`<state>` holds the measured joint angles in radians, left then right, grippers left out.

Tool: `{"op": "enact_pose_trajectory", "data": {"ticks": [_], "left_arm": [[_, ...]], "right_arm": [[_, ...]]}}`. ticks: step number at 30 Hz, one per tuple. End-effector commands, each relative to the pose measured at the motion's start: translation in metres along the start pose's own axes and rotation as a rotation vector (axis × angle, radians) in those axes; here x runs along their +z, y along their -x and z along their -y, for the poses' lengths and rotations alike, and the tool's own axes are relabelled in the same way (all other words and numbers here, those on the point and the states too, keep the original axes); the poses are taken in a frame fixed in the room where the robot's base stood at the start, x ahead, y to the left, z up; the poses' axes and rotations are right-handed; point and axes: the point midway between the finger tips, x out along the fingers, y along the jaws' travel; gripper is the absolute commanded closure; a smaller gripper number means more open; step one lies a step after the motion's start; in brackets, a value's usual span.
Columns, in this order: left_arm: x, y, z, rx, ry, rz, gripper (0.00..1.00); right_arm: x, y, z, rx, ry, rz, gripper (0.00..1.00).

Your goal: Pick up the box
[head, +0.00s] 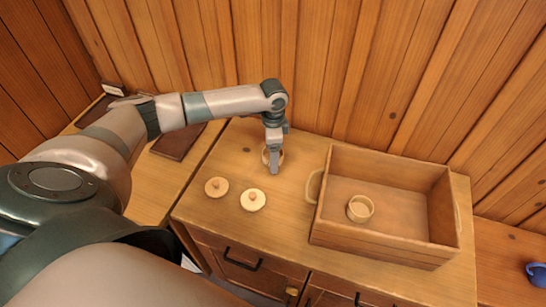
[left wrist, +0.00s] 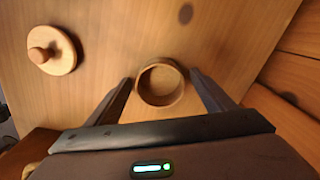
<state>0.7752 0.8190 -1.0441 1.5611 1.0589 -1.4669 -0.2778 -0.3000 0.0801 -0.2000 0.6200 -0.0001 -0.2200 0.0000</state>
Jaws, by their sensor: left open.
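A small round open wooden box (head: 265,156) stands on the wooden cabinet top, partly hidden behind my left gripper (head: 274,168) in the head view. In the left wrist view the box (left wrist: 160,85) shows its hollow inside and lies between the two open fingers, one on each side. I cannot tell whether the fingers touch it. A similar small round box (head: 360,208) stands inside the large wooden crate (head: 318,205). My right gripper is not in view.
Two round knobbed lids, a darker one (head: 216,187) and a paler one (head: 253,200), lie in front of the gripper. The crate with its side handles fills the right of the cabinet top. A plank wall (head: 330,70) rises behind. A blue mug (head: 537,273) is at far right.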

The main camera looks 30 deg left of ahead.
Motion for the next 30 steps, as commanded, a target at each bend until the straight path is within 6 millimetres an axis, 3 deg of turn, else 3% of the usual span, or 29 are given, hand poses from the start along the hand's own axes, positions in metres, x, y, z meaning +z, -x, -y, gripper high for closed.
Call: {"op": "enact_pose_trajectory", "data": {"ticks": [2,7,22,30], "left_arm": [[0.000,0.000,0.000,0.000,0.000,0.000,0.29],[0.000,0.000,0.000,0.000,0.000,0.000,0.68],[0.000,0.005,0.001,-0.001,0.000,-0.001,0.68],[-0.001,0.035,0.002,-0.003,0.000,-0.004,0.68]], "right_arm": [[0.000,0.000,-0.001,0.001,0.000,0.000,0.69],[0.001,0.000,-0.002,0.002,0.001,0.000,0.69],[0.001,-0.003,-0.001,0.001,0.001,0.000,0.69],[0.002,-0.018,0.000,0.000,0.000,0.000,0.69]]}}
